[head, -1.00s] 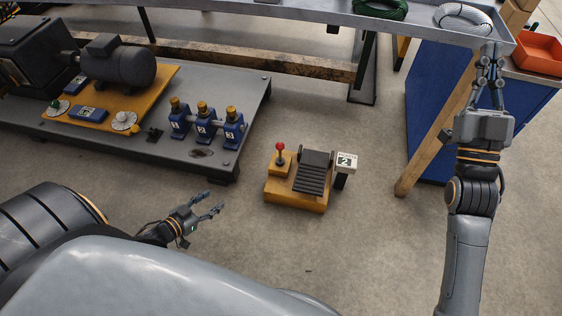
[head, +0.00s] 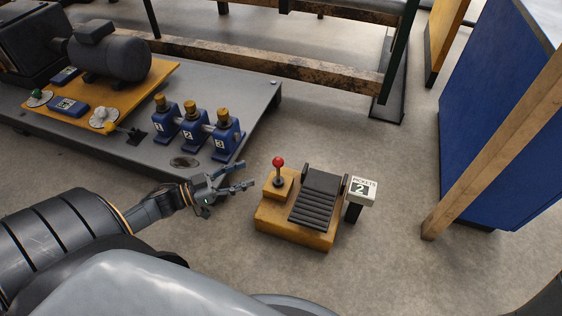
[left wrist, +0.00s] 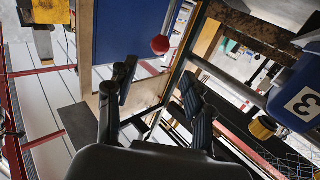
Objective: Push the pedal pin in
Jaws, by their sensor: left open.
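The pedal unit has a yellow base (head: 290,233), a black ribbed pedal (head: 312,207) and, left of it, an upright pin with a red ball knob (head: 278,162) on a small yellow block. The red knob also shows in the left wrist view (left wrist: 160,44), beyond and above the gap between the fingers. My left gripper (head: 246,176) is open and empty, just left of the pin, its fingers pointing right toward it. A gap seems to remain between fingertips and pin. My right gripper is out of view.
A small sign reading 2 (head: 361,190) stands right of the pedal. Behind left, a grey platform (head: 265,98) carries a motor (head: 112,60) and several blue numbered blocks. A wooden post (head: 490,150) and blue cabinet (head: 500,110) stand right. Floor around the pedal is clear.

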